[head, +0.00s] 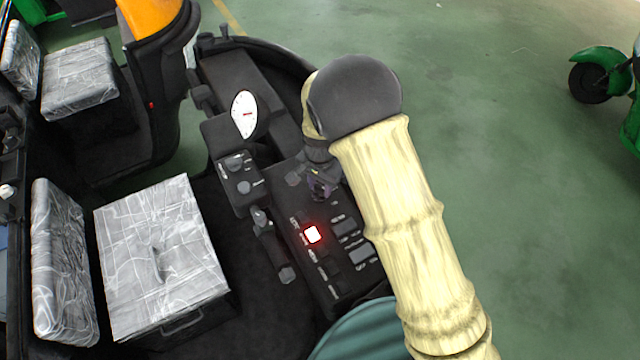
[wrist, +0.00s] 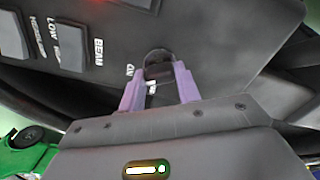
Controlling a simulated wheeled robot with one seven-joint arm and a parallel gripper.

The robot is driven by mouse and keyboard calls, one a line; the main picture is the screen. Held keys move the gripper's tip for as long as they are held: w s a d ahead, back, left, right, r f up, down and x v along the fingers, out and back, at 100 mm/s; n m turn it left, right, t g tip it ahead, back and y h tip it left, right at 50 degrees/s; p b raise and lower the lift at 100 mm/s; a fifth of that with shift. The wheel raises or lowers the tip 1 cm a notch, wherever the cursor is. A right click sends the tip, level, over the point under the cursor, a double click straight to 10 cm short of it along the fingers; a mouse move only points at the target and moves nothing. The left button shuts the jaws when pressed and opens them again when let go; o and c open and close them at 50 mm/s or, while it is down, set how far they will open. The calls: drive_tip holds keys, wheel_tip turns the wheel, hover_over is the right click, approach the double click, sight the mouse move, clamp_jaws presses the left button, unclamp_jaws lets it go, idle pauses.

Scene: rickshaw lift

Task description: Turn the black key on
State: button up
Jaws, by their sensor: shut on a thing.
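The black key (wrist: 158,72) sits in the dark control panel, and in the wrist view it shows between the two purple fingers. My gripper (wrist: 160,88) is shut on the key, with one finger on each side of it. In the head view my gripper (head: 320,188) reaches down to the upper part of the panel, and the key there is hidden by the fingers and wrist. Lettering beside the key is partly covered, so the key's turned position cannot be told.
The control panel (head: 325,285) carries several switches and a lit red button (head: 312,234). A white gauge (head: 244,114) stands above a knob panel (head: 240,180). Plastic-wrapped seats (head: 160,255) are at left. Green floor (head: 500,150) is open at right, with a green vehicle (head: 600,75) beyond.

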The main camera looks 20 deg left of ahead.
sight(321, 186)
drive_tip(key=shift+w+r, duration=0.15)
drive_tip(key=o, duration=1)
wheel_tip(321, 186, up, 17)
drive_tip(key=p, duration=1.2)
drive_tip(key=shift+r+p, duration=0.1)
drive_tip(key=shift+p, duration=0.3)
